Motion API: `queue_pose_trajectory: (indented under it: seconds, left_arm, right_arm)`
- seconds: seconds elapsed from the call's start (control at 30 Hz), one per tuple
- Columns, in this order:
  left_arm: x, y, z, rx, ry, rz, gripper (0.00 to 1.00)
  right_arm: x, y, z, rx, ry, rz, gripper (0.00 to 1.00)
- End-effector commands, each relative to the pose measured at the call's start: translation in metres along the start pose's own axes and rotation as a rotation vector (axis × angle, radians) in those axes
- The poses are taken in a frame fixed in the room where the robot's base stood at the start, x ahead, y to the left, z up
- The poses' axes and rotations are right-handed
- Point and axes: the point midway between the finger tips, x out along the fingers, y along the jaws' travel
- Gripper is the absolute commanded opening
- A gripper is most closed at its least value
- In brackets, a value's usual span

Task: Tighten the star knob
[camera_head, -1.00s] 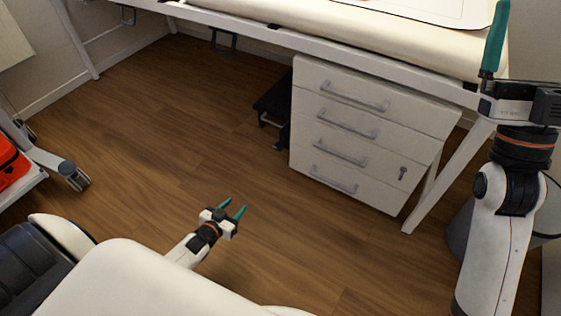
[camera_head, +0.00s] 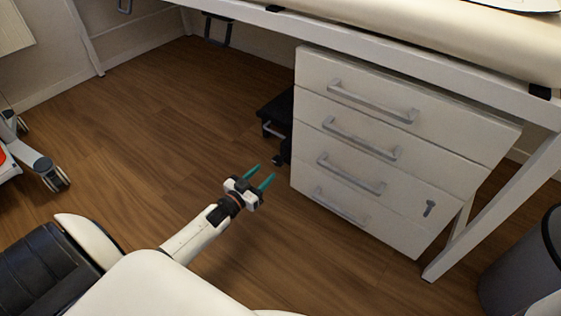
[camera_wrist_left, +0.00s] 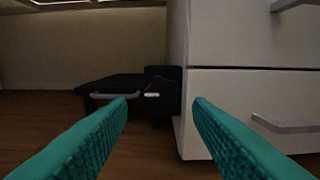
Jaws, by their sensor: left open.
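The same black object (camera_head: 278,112) shows partly behind the cabinet in the head view. My right gripper is out of view.
A white-framed table (camera_head: 420,62) with a cream top stands over the cabinet. A dark grey bin (camera_head: 515,272) stands at the lower right. A castor wheel (camera_head: 52,176) of a white cart is at the left. The wood floor between is clear.

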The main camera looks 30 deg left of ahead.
Motion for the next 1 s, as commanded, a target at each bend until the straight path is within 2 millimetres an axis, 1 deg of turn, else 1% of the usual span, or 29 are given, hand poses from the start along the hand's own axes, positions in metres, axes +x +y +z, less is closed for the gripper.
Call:
queue_pose_trajectory:
  seconds: [0.03,0.2,0.4,0.6,0.83,0.87,1.0]
  left_arm:
    - [0.013,0.0,-0.006,0.002,-0.004,-0.001,0.46]
    - [0.047,0.0,-0.005,0.001,-0.003,-0.001,0.46]
    - [0.076,0.0,-0.004,0.0,-0.001,-0.001,0.46]
    - [0.086,0.0,-0.002,0.001,0.002,-0.001,0.46]
    - [0.087,0.0,-0.001,0.0,0.002,-0.001,0.46]
    - [0.086,0.0,-0.001,0.0,0.002,-0.001,0.45]
    - [0.086,0.0,-0.001,0.0,0.002,-0.001,0.22]
  right_arm:
    - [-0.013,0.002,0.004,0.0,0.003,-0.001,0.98]
    - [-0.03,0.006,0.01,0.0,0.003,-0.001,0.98]
    - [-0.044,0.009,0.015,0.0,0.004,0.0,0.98]
    - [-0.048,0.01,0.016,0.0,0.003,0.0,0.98]
    - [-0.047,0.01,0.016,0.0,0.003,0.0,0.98]
    - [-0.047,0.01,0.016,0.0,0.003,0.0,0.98]
    - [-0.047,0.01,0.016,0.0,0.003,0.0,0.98]
